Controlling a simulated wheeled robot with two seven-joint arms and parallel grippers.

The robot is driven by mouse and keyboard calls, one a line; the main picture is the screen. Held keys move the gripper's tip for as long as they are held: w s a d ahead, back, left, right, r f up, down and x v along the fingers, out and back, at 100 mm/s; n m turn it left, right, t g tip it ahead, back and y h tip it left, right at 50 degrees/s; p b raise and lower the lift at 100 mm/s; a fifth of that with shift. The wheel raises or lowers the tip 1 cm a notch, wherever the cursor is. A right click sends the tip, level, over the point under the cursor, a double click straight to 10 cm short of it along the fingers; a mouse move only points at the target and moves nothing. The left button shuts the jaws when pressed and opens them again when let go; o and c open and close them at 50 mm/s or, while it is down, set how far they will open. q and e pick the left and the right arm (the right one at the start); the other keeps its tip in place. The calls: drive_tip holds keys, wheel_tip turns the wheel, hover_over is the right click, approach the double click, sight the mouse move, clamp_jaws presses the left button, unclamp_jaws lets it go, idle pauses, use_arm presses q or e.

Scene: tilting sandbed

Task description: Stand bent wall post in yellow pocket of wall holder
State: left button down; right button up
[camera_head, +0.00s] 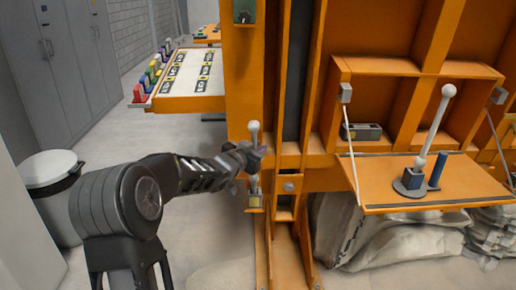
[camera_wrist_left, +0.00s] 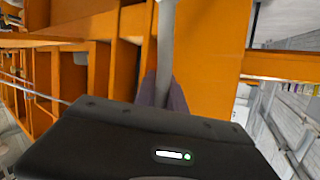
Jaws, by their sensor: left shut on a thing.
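My left gripper (camera_head: 250,158) is shut on the bent wall post (camera_head: 254,128), a grey rod with a pale ball on top. The ball shows above the fingers, and a short grey length shows below them. The yellow pocket (camera_head: 255,202) of the wall holder is on the orange frame, directly under the gripper. The post's lower end is close over or in the pocket; I cannot tell which. In the left wrist view the grey rod (camera_wrist_left: 166,45) runs up from between the dark fingers (camera_wrist_left: 162,95); its lower end is hidden. My right gripper is not in view.
A fold-down orange shelf (camera_head: 395,185) at the right carries another ball-topped post (camera_head: 435,130), leaning in a dark base, and a blue cylinder (camera_head: 437,170). A grey-green block (camera_head: 362,132) sits in a cubby behind. A side table (camera_head: 190,82) and bin (camera_head: 52,190) are left.

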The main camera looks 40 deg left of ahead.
use_arm(q)
drive_tip(key=shift+f, duration=0.15)
drive_tip(key=shift+f+b, duration=0.3)
drive_tip(key=shift+b, duration=0.15)
drive_tip(key=shift+f+b, duration=0.85)
drive_tip(key=shift+f, duration=0.25)
drive_tip(key=c, duration=1.3)
unclamp_jaws()
drive_tip(key=o, duration=0.5)
drive_tip(key=shift+c, duration=0.2)
